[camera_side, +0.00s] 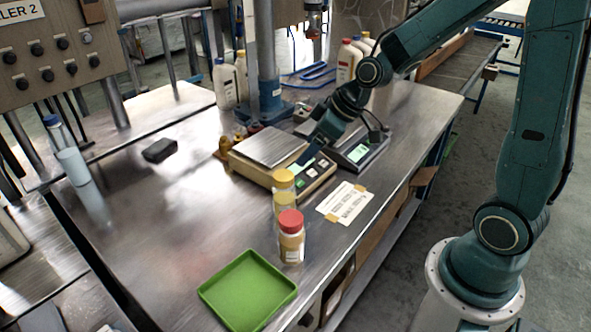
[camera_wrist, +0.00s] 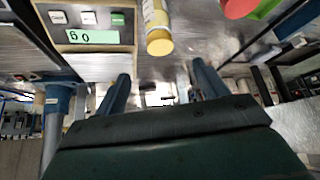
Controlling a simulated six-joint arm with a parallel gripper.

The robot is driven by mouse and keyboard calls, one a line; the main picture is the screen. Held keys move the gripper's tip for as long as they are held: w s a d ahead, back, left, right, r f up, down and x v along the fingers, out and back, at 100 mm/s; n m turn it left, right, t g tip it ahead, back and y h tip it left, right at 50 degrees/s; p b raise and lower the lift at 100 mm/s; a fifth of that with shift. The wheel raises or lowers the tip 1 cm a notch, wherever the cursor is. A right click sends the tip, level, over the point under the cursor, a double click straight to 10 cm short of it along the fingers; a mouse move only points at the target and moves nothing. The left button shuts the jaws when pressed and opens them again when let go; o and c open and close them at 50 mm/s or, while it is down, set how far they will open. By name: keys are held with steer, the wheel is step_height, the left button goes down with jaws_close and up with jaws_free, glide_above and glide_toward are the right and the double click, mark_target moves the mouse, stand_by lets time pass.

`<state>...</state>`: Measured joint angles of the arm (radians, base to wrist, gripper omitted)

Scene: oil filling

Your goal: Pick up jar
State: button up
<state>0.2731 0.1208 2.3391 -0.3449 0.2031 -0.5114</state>
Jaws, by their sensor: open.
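In the side view a jar with a red lid (camera_side: 291,239) stands upright near the front of the steel table. A yellow-lidded jar (camera_side: 284,181) stands just behind it, its lower part partly hidden by the red-lidded one. My gripper (camera_side: 306,157) is above the front of the scale, behind and to the right of the jars. In the wrist view the two fingers of my gripper (camera_wrist: 162,88) are apart with nothing between them. The yellow-lidded jar (camera_wrist: 158,38) is beyond the fingertips, and the red lid (camera_wrist: 238,8) is at the top right edge.
A scale (camera_side: 270,148) with a metal plate stands behind the jars. A green tray (camera_side: 247,292) lies in front. A label sheet (camera_side: 344,203) lies at the right, a small black object (camera_side: 160,150) at the left. The table's left middle is mostly clear.

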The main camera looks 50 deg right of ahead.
mark_target(283, 175)
steer(key=shift+w+f, duration=0.2)
steer(key=shift+f, duration=0.05)
steer(key=shift+x, duration=4.15)
steer(key=shift+a+f, duration=0.1)
steer(key=shift+f, duration=0.1)
steer(key=shift+x, duration=2.4)
steer(key=shift+a, duration=0.1)
steer(key=c, duration=1.4)
steer(key=shift+r, duration=0.2)
step_height(283, 175, up, 20)
steer(key=shift+f, duration=0.15)
